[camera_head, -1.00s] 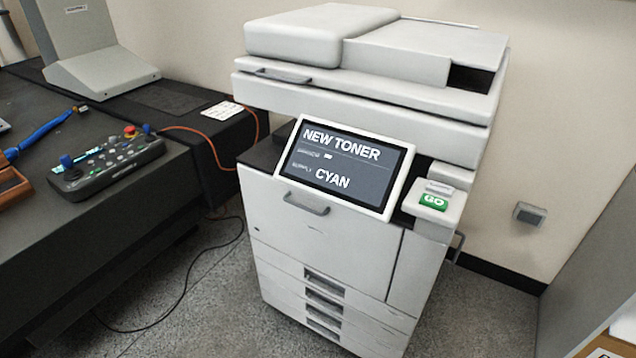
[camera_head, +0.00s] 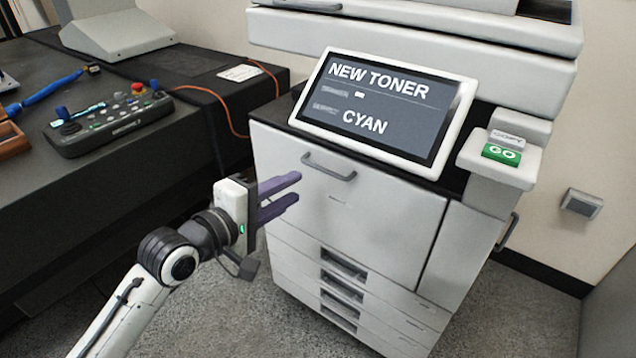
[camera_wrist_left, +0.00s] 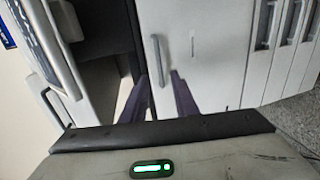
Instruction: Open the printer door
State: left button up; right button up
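The printer's front door (camera_head: 350,215) is a white panel below the screen, and it is shut. Its grey bar handle (camera_head: 329,166) runs along the door's top left. My left gripper (camera_head: 297,190) is open and empty, with purple fingers pointing at the door, left of and a little below the handle in the head view. In the left wrist view the handle (camera_wrist_left: 161,60) stands upright ahead of the fingertips, between the two fingers (camera_wrist_left: 160,85), and appears not touched. My right gripper is in neither view.
The printer's tilted screen (camera_head: 388,105) reads "NEW TONER" and "CYAN" and juts out above the door. A green GO button (camera_head: 501,154) sits to its right. Paper drawers (camera_head: 345,290) lie below the door. A dark table with a control box (camera_head: 108,121) stands at the left.

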aim_at(322, 170)
pick_arm(q)
jog(key=b+x, duration=0.2)
jog(key=x, duration=0.8)
grip_shut()
dwell(1.3)
